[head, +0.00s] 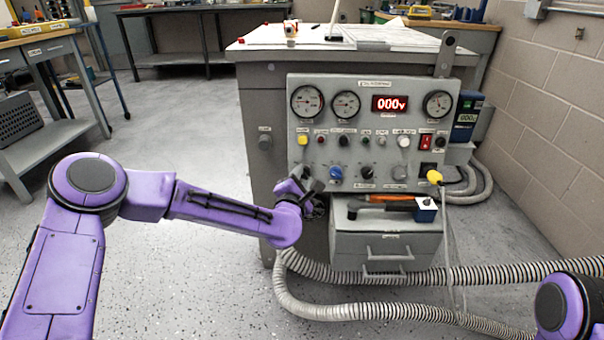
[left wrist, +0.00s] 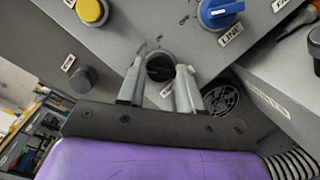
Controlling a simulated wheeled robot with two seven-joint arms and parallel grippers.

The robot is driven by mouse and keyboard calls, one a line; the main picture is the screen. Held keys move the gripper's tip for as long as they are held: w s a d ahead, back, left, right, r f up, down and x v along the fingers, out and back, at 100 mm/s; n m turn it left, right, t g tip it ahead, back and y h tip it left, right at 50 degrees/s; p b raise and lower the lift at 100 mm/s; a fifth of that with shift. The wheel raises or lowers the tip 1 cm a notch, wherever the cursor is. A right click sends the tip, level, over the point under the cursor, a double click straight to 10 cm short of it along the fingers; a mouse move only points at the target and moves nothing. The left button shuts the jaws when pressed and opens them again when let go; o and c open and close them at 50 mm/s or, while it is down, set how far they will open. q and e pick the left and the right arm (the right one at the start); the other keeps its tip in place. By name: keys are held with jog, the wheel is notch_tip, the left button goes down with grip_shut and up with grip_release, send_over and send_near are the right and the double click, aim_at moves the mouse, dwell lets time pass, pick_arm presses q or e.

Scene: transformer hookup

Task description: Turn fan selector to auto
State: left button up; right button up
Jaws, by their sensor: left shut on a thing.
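A grey control panel (head: 352,125) with gauges and knobs stands on the front of the bench. My left gripper (head: 303,183) is at the panel's lower left corner. In the left wrist view its two fingers (left wrist: 160,88) stand on either side of a black selector knob (left wrist: 160,67) and are shut on it. The knob's pointer position and label cannot be read, and the gripper mostly hides it in the head view. A blue knob (head: 335,173) sits just right of the gripper; it also shows in the left wrist view (left wrist: 220,12). My right gripper is out of view.
A red digital display (head: 390,104) reads 000. A drawer box (head: 386,245) with a tool (head: 395,206) on top stands below the panel. Corrugated hoses (head: 350,313) run along the floor.

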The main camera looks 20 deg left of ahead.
pick_arm(q)
jog(key=m+p, duration=0.4)
jog(key=shift+r+g+h, duration=0.35)
jog(key=shift+g+h, duration=0.05)
jog(key=shift+f+m+g+p, duration=0.15)
jog(key=shift+m+g+p, duration=0.15)
jog(key=shift+m+p, duration=1.3)
jog(key=o, duration=1)
jog(key=shift+o, duration=0.2)
jog(key=shift+s, duration=0.15)
jog(key=s+r+p, duration=0.1)
jog(key=s+p, duration=0.1)
jog(key=s, duration=0.8)
jog(key=shift+d+r, duration=0.15)
jog(key=shift+r, duration=0.15)
